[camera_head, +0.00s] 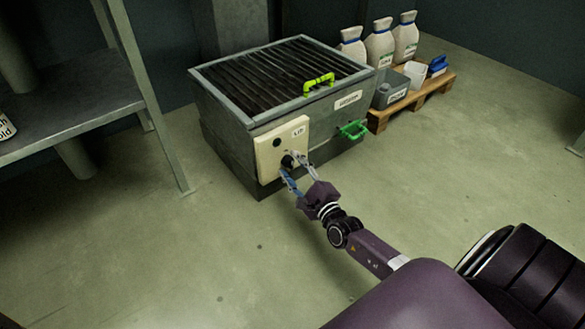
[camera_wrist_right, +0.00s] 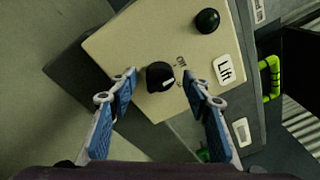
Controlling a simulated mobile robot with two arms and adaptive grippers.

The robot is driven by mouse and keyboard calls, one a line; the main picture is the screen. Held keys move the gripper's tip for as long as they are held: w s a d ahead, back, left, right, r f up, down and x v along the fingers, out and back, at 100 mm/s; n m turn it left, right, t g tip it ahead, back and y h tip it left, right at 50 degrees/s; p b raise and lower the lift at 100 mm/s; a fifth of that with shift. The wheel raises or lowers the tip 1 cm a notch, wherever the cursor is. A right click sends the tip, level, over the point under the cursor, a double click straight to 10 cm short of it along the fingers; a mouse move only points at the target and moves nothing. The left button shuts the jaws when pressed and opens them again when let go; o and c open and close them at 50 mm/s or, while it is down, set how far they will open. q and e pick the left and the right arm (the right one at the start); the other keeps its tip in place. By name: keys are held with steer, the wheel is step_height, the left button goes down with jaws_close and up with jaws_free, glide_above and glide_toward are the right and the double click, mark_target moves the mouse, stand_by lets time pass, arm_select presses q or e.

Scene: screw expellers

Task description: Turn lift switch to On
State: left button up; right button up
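The lift switch is a black rotary knob (camera_wrist_right: 160,77) with a white pointer mark, on a cream control panel (camera_wrist_right: 122,48) labelled "Lift" in the right wrist view. In the head view the panel (camera_head: 268,160) is on the front of a grey grated box, and the knob (camera_head: 287,161) is partly covered by the gripper. My right gripper (camera_head: 289,170) is at the panel. In the right wrist view its two blue-padded fingers (camera_wrist_right: 160,88) stand apart on either side of the knob, with gaps visible. My left gripper is not in view.
A black round button (camera_wrist_right: 207,20) is on the same panel. The box has a lime-green handle (camera_head: 318,82) on top and a green handle (camera_head: 353,129) at its side. A pallet (camera_head: 412,102) with bags and containers stands right. A metal shelf (camera_head: 75,100) is left. Floor in front is clear.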

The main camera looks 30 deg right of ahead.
steer(key=c, duration=1.1)
steer(key=shift+c, duration=0.2)
steer(key=m, duration=0.2)
steer(key=shift+m+p, duration=0.3)
steer(key=shift+m, duration=0.1)
steer(key=m, duration=0.2)
steer(key=shift+m+g, duration=0.3)
steer(key=shift+g, duration=0.1)
steer(key=shift+m+y+b, duration=0.4)
steer(key=shift+m, duration=0.8)
steer(key=shift+d+m+g+b, duration=0.1)
steer(key=shift+m+g+b, duration=0.4)
steer(key=shift+m, duration=1.1)
steer(key=shift+r, duration=0.1)
steer(key=o, duration=1.2)
steer(key=shift+c, duration=0.2)
